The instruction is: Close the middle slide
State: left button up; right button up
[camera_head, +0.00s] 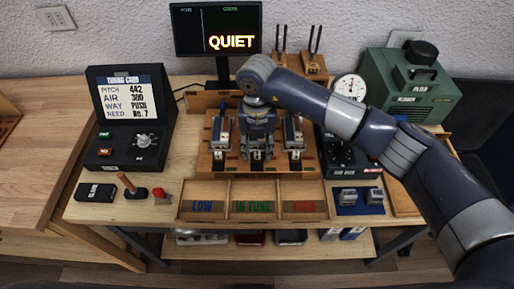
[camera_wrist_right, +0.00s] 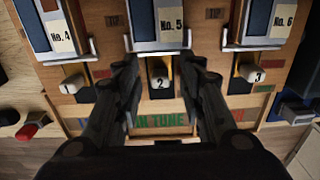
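The middle slide's pale knob, marked 2 (camera_wrist_right: 159,78), shows in the right wrist view below the block labelled No. 5 (camera_wrist_right: 158,22). My right gripper (camera_wrist_right: 160,66) is open, with one dark finger on each side of this knob. I cannot tell whether the fingers touch it. In the head view my right gripper (camera_head: 257,154) points down over the middle of the wooden reed board (camera_head: 208,168) and hides most of the middle slide. My left gripper is not in view.
Slide knobs 1 (camera_wrist_right: 75,83) and 3 (camera_wrist_right: 252,74) stand close on either side. The LOW, IN TUNE and HIGH tray (camera_head: 229,202) lies in front. A monitor (camera_head: 217,30) reading QUIET stands behind; a green blower (camera_head: 412,88) stands at right.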

jog(key=shift+r, duration=0.1)
notch_tip(320, 180, up, 12)
dwell(0.5)
dwell(0.5)
